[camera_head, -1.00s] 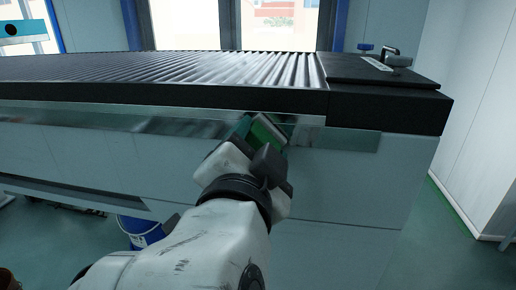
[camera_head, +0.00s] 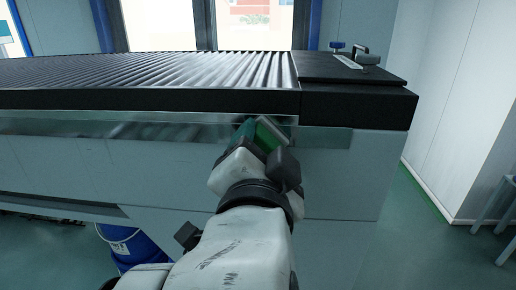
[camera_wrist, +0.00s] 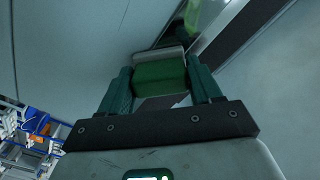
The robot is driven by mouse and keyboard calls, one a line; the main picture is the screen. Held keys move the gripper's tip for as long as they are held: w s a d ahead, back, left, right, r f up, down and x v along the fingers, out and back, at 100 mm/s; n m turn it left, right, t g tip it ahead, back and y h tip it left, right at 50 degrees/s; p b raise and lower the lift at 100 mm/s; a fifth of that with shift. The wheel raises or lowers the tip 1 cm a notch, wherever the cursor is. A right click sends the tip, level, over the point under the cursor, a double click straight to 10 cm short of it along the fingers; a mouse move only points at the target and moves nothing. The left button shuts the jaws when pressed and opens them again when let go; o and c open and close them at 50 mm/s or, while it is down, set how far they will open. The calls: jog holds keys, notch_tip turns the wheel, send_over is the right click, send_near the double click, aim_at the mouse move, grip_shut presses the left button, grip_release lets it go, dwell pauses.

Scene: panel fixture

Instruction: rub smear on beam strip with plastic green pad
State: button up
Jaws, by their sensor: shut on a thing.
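My gripper (camera_head: 262,138) is shut on the green pad (camera_head: 266,136) and holds it up at the front face of the bench, by the shiny beam strip (camera_head: 150,129). In the wrist view the green pad (camera_wrist: 160,82) sits between the two dark green fingers of my gripper (camera_wrist: 163,84), with a pale grey edge on its far side. The strip (camera_wrist: 211,20) shows beyond it, with a green reflection. I cannot tell whether the pad touches the strip. A dull, darker band on the strip left of my gripper may be the smear (camera_head: 130,131); its edges are unclear.
A black ribbed bench top (camera_head: 190,72) overhangs just above the strip. A black plate with a tap-like fitting (camera_head: 362,57) is at its right end. A blue bucket (camera_head: 135,250) stands on the floor at lower left. The floor at right is clear before a grey stool (camera_head: 497,215).

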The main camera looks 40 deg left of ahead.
jog(key=shift+s+a+b, duration=0.2)
jog(key=shift+s+a, duration=0.1)
jog(key=shift+a, duration=0.3)
jog(key=shift+s+a+b, duration=0.15)
jog(key=shift+s+a, duration=0.2)
jog(key=shift+a, duration=0.3)
jog(key=shift+s+a+b, duration=0.2)
jog(key=shift+s+a, duration=0.1)
jog(key=shift+a, duration=0.3)
jog(key=shift+c, duration=0.4)
jog(key=shift+s, duration=0.1)
jog(key=shift+v, duration=2.9)
jog(key=shift+d, duration=0.15)
jog(key=shift+v, duration=1.45)
